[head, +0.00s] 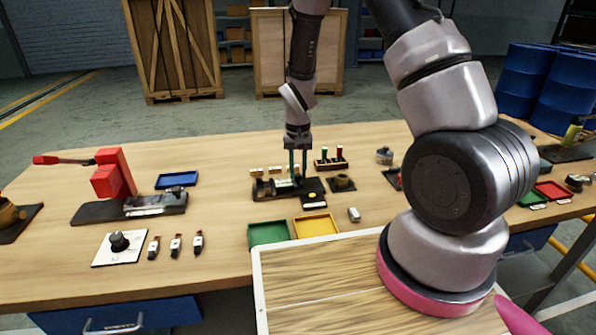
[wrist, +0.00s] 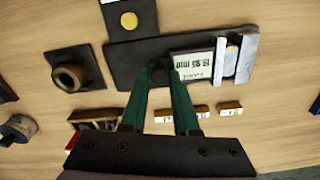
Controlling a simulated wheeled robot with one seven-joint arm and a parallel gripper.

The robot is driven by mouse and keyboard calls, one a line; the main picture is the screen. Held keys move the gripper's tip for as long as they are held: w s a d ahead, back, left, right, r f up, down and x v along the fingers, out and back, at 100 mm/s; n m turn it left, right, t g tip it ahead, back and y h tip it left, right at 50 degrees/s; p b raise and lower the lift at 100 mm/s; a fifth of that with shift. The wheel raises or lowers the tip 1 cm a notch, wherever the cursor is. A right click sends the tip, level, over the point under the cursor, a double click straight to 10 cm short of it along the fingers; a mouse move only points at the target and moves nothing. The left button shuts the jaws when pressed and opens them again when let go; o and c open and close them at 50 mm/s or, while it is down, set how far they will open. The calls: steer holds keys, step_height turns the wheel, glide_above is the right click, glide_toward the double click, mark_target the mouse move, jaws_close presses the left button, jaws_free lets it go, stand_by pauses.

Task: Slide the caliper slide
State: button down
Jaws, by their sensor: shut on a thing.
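The caliper stands on a black base (head: 316,187) near the middle of the table, and the base also shows in the wrist view (wrist: 125,62). The caliper slide carries a pale display (wrist: 194,65) with dark digits, too small to read surely. Pale upright jaws (wrist: 248,58) stand at its right end in the wrist view, with a small yellowish piece near them. My gripper (head: 298,176) reaches down from above with two green fingers. In the wrist view its fingertips (wrist: 163,72) are close together on a dark part of the slide beside the display, partly hidden by the fingers.
Green (head: 268,234) and yellow (head: 316,226) trays lie in front of the caliper. A rack with red and green pieces (head: 331,160) stands behind it. A round part on a dark plate (head: 342,183) sits to its right. A red press (head: 113,175) stands left.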

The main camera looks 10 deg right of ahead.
steer(key=d, duration=0.3)
steer(key=shift+d, duration=0.3)
steer(key=c, duration=0.7)
jaws_free()
steer(key=shift+o, duration=0.2)
step_height(320, 180, up, 11)
steer(key=shift+f, duration=0.1)
